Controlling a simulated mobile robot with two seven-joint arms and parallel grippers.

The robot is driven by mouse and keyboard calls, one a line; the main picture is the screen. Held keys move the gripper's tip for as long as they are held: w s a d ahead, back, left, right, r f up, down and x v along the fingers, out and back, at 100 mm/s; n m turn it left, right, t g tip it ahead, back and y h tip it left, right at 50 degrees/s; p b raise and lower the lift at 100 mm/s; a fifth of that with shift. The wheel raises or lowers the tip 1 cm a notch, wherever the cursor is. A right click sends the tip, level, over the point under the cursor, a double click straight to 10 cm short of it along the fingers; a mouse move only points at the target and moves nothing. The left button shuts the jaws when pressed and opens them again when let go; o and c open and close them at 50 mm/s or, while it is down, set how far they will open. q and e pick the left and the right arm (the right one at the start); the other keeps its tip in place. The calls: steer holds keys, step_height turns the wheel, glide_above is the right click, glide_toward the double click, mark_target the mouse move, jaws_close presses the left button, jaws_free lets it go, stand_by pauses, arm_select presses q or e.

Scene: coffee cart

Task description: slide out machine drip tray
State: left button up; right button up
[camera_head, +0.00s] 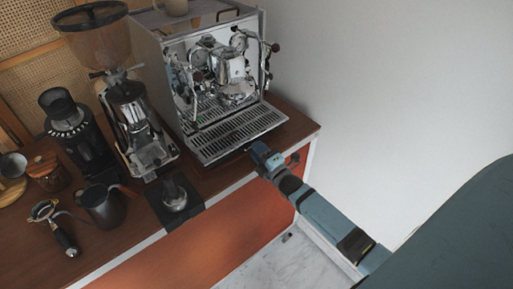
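The espresso machine (150,60) is a chrome box at the back right of the wooden cart. Its drip tray (225,139) is a slotted metal grate at the machine's base, reaching out in front of the group head. My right gripper (251,149) is at the front edge of the tray, right of its middle. Its fingertips are small and partly hidden against the edge. I cannot tell whether they touch the tray or are open or shut. My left gripper is not in view.
A coffee grinder (135,125) stands left of the machine. A tamper on a black mat (188,213), a dark pitcher (101,207) and a portafilter (65,240) are at the front left. A white wall (400,70) is on the right. The space before the tray is free except for my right arm.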

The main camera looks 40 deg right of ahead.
steer(key=shift+w+r, duration=0.1)
steer(key=shift+w, duration=0.3)
steer(key=shift+c, duration=0.4)
jaws_close()
steer(key=shift+s, duration=0.45)
steer(key=r+p+v, duration=0.1)
steer(key=p+v, duration=0.1)
steer(key=v, duration=0.4)
steer(key=shift+s, duration=0.2)
